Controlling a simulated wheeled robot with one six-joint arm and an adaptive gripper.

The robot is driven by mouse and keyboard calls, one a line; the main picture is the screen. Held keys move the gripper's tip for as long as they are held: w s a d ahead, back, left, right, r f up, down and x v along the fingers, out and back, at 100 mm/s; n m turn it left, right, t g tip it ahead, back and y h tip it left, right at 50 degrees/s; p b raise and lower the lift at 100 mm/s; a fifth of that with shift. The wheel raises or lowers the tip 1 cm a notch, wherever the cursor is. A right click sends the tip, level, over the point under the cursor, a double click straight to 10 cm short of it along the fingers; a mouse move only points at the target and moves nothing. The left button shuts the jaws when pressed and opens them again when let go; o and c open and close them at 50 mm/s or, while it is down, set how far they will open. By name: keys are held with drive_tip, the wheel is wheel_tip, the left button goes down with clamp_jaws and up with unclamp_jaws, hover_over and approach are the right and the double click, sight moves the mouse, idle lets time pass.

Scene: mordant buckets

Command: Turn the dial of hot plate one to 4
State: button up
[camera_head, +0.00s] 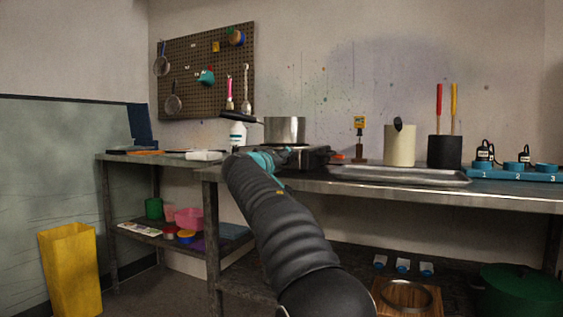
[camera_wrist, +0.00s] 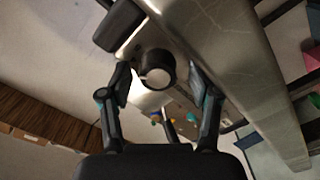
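The pot (camera_head: 285,130) stands on a dark hot plate (camera_head: 318,156) on the metal bench, partly hidden behind my arm. My gripper (camera_head: 282,157) is at the front of this hot plate. In the wrist view, a round dark dial (camera_wrist: 155,66) with a pale mark on its face lies ahead, between the fingers. My gripper (camera_wrist: 161,88) is open there, with gaps showing between the fingers and the dial. The dial's numbers cannot be read, and a plate number is not visible.
A metal tray (camera_head: 400,175) lies right of the hot plate. Behind it stand a cream container (camera_head: 399,147) and a black container (camera_head: 444,151) with red and yellow handles. A blue numbered rack (camera_head: 510,173) is at the far right. The pot's handle (camera_head: 241,118) points left.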

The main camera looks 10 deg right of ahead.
drive_tip(key=shift+d, duration=0.1)
drive_tip(key=v, duration=1.2)
